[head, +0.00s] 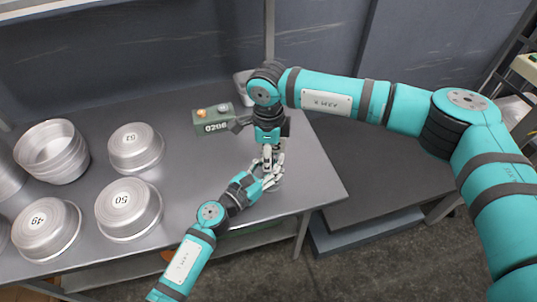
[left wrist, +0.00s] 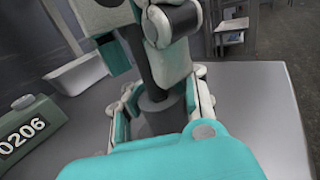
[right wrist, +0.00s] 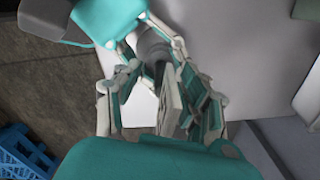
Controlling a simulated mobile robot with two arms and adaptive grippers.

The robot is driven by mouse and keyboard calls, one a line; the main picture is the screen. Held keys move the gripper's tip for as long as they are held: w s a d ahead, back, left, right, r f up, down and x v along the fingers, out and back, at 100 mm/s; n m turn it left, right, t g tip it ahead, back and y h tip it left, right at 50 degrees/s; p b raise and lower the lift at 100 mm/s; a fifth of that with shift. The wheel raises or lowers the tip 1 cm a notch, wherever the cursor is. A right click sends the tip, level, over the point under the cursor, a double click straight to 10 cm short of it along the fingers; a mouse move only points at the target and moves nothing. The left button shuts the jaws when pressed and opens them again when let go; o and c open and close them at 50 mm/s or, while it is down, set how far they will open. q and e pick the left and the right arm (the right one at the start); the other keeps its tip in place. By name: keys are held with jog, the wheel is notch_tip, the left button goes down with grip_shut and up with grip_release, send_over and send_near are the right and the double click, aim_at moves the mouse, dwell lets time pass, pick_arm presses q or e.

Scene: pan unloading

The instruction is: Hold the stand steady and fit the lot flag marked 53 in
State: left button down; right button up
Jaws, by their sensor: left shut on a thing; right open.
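My left gripper (head: 266,181) is shut on the grey round stand (left wrist: 157,114) near the table's front right part; its fingers lie on both sides of the stand. My right gripper (head: 269,163) points down from above, close over the left one. In the right wrist view its fingers (right wrist: 166,100) are open on either side of a thin pale plate (right wrist: 171,101), which looks like the lot flag. Its number cannot be read. The grey stand (right wrist: 151,45) shows just beyond the plate. Whether the plate sits in the stand cannot be told.
Upside-down pans (head: 128,208) and a pan stack (head: 50,150) fill the table's left side. A green box marked 0206 (head: 212,119) and a pale tray (left wrist: 76,72) stand behind the grippers. A blue crate (right wrist: 22,155) is on the floor. The table's right corner is clear.

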notch_tip(320, 180, up, 12)
jog(key=shift+f, duration=0.15)
dwell(0.4)
pick_arm(q)
jog(key=c, duration=1)
grip_release()
jog(key=shift+c, duration=0.2)
jog(key=shift+s+a, duration=0.1)
jog(key=v, duration=1.1)
jog(key=shift+s+a, duration=0.25)
jog(key=shift+s, duration=0.05)
pick_arm(e)
jog(key=shift+f, duration=0.1)
